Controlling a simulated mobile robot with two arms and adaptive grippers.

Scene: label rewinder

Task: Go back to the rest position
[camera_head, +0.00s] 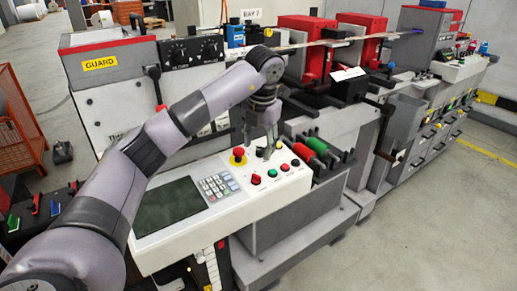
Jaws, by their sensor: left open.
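My left gripper (268,142) is open and empty, pointing down over the white control panel (262,200) of the label rewinder. Its fingertips are close above the panel's upper edge, near the yellow-and-red emergency stop (238,157); I cannot tell whether they touch anything. My left arm comes in from the lower left and bends down at the wrist. The panel has a dark screen (170,206), a keypad (218,187) and several round red, green and black buttons. My right gripper is not in view.
The grey machine (405,110) with red units (305,50) runs back to the right. Red and green rollers (316,145) stand right of the panel. An orange wire crate (18,120) is at the left. Open floor (440,220) lies at the lower right.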

